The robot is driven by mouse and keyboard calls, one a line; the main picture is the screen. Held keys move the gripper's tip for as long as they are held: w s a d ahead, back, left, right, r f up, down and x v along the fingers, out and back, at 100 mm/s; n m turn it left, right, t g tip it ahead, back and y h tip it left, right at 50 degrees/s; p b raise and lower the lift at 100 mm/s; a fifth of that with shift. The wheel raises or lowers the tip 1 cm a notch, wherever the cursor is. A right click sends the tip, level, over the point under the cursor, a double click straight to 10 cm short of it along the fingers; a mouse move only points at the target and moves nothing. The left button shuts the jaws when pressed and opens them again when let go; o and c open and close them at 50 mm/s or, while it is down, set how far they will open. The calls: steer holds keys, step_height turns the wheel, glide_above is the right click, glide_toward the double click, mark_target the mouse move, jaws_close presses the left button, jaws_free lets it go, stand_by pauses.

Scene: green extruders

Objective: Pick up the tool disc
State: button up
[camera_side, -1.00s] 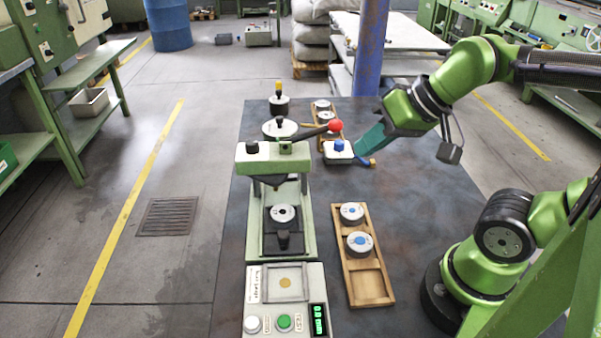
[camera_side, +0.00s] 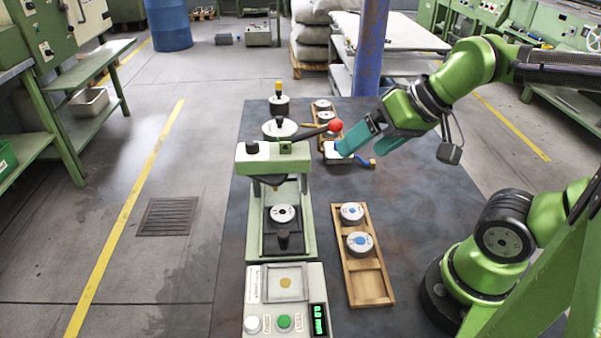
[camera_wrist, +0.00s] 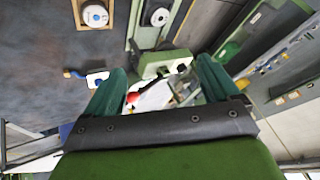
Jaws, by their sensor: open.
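Several pale round discs are in view, and I cannot tell which is the tool disc. Two with blue centres, a far one (camera_side: 352,212) and a near one (camera_side: 359,243), sit in the front wooden tray (camera_side: 370,288). One blue-centred disc also shows at the top of the wrist view (camera_wrist: 95,15). Another disc (camera_side: 283,213) lies on the press base, also seen in the wrist view (camera_wrist: 160,17). My gripper (camera_side: 361,151) is open, above the table's far part, its teal fingers spread. In the wrist view (camera_wrist: 160,82) no disc is between the fingers.
The green press (camera_side: 274,159) with a red-knobbed lever (camera_side: 336,125) stands left of my gripper. A white block with a blue knob (camera_wrist: 97,78) lies near the fingers. A rear tray (camera_side: 323,112) holds discs. The control box (camera_side: 284,310) is in front. The table right of the front tray is clear.

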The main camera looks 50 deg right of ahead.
steer(key=shift+f, duration=0.1)
steer(key=n+g+h, duration=0.2)
steer(key=n+g, duration=0.5)
steer(key=n, duration=0.1)
glide_above(282, 212)
steer(key=f, duration=1.5)
steer(key=shift+s+d+f, duration=0.25)
steer(key=shift+f, duration=0.1)
steer(key=shift+w+a+f, duration=0.1)
steer(key=shift+f, duration=1.3)
steer(key=shift+w+a+f, duration=0.1)
steer(key=shift+f, duration=1.25)
steer(key=c, duration=1.5)
